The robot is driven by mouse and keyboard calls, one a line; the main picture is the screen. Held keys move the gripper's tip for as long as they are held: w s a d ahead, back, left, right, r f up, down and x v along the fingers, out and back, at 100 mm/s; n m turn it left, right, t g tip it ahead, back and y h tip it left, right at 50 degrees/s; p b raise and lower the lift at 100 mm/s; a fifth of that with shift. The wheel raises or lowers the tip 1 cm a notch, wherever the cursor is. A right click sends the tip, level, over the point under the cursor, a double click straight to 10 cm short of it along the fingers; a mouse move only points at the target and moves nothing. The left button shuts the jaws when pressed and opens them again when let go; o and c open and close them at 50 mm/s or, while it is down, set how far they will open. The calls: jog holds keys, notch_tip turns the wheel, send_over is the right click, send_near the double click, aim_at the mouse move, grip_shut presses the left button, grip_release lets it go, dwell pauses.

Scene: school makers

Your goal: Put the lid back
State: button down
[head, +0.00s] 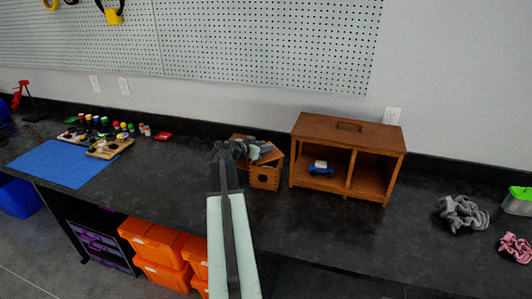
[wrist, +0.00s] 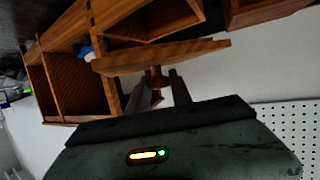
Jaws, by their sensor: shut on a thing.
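My gripper (wrist: 159,84) is shut on the knob of a flat brown wooden lid (wrist: 165,56). In the head view my gripper (head: 254,149) is over a small wooden box, and the lid (head: 270,155) shows beside the fingers, tilted. The box (head: 264,180) stands on the dark counter left of the cabinet and has a dark round mark on its front. In the wrist view the open box (wrist: 113,22) shows beyond the lid, with a gap between them. My gripper hides part of the box's top in the head view.
A wooden cabinet (head: 348,130) with two open compartments stands close to the right of the box; a blue object (head: 321,168) lies in its left one. Grey cloth (head: 462,213) lies farther right. Small paint pots (head: 124,127) and a blue mat (head: 65,158) are at left.

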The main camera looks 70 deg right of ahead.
jog(key=shift+d+f, duration=0.1)
jog(key=shift+d, duration=1.1)
notch_tip(320, 180, down, 4)
jog(key=b, duration=0.4)
jog(key=shift+d+f+b, duration=0.15)
jog(key=shift+f+b, duration=0.05)
jog(key=shift+b, duration=0.1)
jog(key=c, duration=1.1)
grip_release()
jog(key=shift+c, duration=0.2)
jog(key=shift+r, duration=0.15)
jog(key=shift+r+p, duration=0.4)
jog(key=shift+p, duration=0.2)
jog(key=p+v, duration=0.4)
jog(key=v, duration=0.8)
jog(key=shift+f, duration=0.1)
